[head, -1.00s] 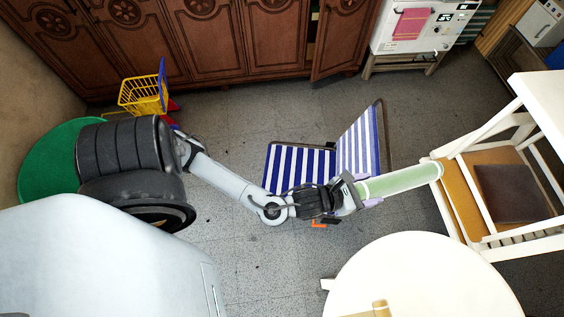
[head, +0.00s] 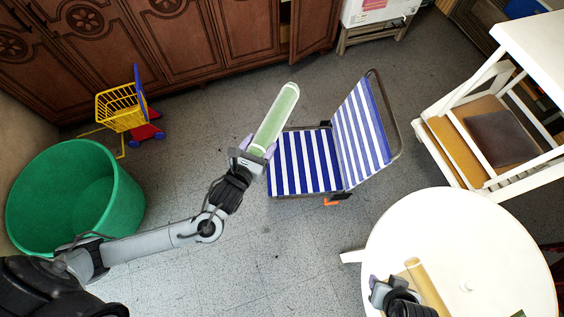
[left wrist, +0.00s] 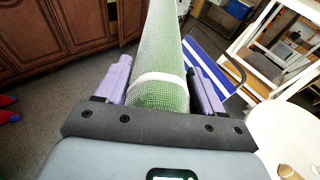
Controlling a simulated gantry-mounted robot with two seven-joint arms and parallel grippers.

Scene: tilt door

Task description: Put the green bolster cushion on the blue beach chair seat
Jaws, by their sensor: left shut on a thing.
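The green bolster cushion (head: 274,115) is a long pale green cylinder with white bands. My left gripper (head: 257,150) is shut on its near end and holds it pointing away, beside the left edge of the chair seat. In the left wrist view the cushion (left wrist: 162,75) runs straight out between the purple finger pads (left wrist: 160,88). The blue beach chair (head: 310,160) has blue and white stripes, a flat seat and a tilted back at the right. No cushion lies on its seat. My right gripper (head: 385,290) is at the bottom, over the round table; its fingers are unclear.
A white round table (head: 470,240) with a tan cylinder (head: 428,288) stands at the lower right. A green tub (head: 125,205) and a yellow toy cart (head: 120,108) are at the left. A white wooden chair (head: 470,120) stands at the right. Floor around the beach chair's left is clear.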

